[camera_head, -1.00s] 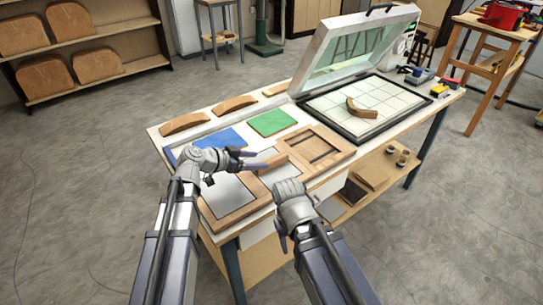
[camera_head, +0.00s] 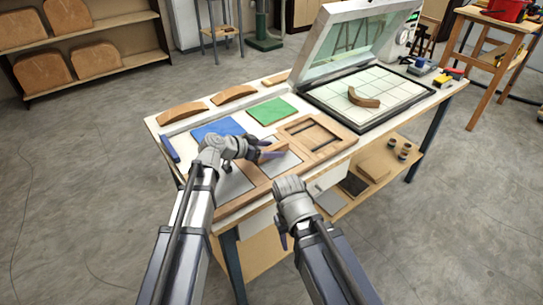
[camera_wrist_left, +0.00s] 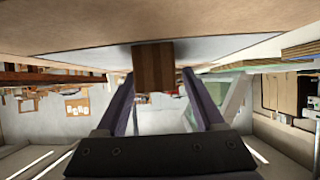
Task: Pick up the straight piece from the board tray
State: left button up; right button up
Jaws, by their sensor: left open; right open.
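The straight piece (camera_head: 272,154) is a short brown wooden bar in the board tray (camera_head: 240,203), a wood-framed tray with grey panels. My left gripper (camera_head: 257,148) is open at the bar's near-left end, low over the tray. In the left wrist view the bar's end (camera_wrist_left: 153,67) shows end-on between the tips of my open left gripper (camera_wrist_left: 160,100), with a gap to the left finger and some room to the right one. My right gripper (camera_head: 284,238) is open and empty, pointing down in front of the table edge.
A wooden frame tray (camera_head: 318,137) adjoins on the right. Blue (camera_head: 218,130) and green (camera_head: 272,111) sheets and curved wooden pieces (camera_head: 182,113) lie behind. A press with a raised lid (camera_head: 350,40) holds a bent piece (camera_head: 363,98) on its gridded bed.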

pick_arm(q)
jog(key=shift+w+d, duration=0.1)
jog(key=shift+c, duration=0.2)
grip_shut()
dwell(0.4)
